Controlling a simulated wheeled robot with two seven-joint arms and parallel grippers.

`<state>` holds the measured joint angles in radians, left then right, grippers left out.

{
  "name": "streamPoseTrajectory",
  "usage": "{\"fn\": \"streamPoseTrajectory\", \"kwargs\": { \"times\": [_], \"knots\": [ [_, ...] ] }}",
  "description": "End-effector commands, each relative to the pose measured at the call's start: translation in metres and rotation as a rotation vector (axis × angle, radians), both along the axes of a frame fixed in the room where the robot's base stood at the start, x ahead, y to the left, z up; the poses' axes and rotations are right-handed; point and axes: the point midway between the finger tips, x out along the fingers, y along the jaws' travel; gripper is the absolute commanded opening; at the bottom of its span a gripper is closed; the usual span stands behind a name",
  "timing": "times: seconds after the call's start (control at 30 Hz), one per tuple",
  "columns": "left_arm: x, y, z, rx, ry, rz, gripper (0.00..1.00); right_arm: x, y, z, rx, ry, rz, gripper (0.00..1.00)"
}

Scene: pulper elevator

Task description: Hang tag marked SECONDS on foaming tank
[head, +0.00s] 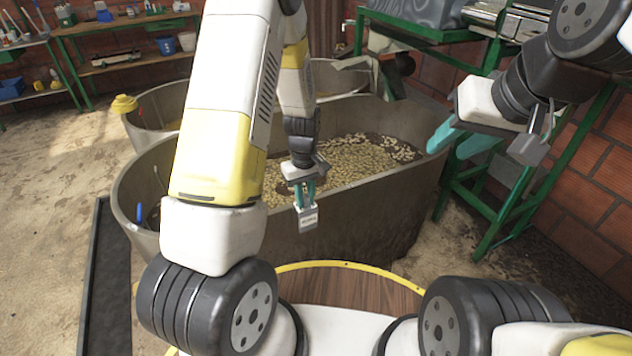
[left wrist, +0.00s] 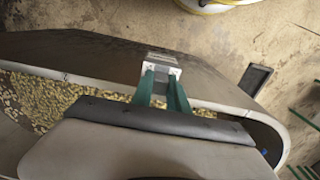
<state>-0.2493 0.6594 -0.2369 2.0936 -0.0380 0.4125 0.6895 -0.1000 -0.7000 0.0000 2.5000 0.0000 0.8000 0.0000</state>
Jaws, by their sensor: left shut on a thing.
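My left gripper (head: 305,192) is shut on a small grey-white tag (head: 307,220) with dark lettering too small to read. The tag hangs below the fingertips, in front of the near wall of a large grey tank (head: 375,235) holding pale beans in dark liquid. In the left wrist view, the fingertips (left wrist: 162,80) and tag (left wrist: 163,62) overlap the tank rim (left wrist: 222,96) and its outer side. I cannot tell whether the tag touches the tank. My right gripper (head: 462,142) has its teal fingers apart and empty, right of the tank. No tank label is readable.
Another grey tank (head: 145,133) with a yellow object (head: 124,104) on its rim stands behind. A green metal stand (head: 480,205) and brick wall (head: 590,185) are on the right. A grey block with a metal loop (head: 528,150) shows beside my right gripper.

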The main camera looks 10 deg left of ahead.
Motion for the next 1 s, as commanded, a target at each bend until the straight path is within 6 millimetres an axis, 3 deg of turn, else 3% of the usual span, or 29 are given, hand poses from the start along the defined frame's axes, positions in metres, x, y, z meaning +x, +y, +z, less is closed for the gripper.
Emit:
{"fn": "streamPoseTrajectory", "kwargs": {
  "times": [0.77,1.0],
  "knots": [
    [0.052,0.035,0.000,0.001,-0.001,0.000,0.00,0.000,0.000,0.000,0.000,0.000,0.000,0.36],
    [0.052,0.035,-0.019,0.000,0.002,0.000,0.00,0.000,0.000,0.000,0.000,0.000,0.000,0.36]
  ]
}}
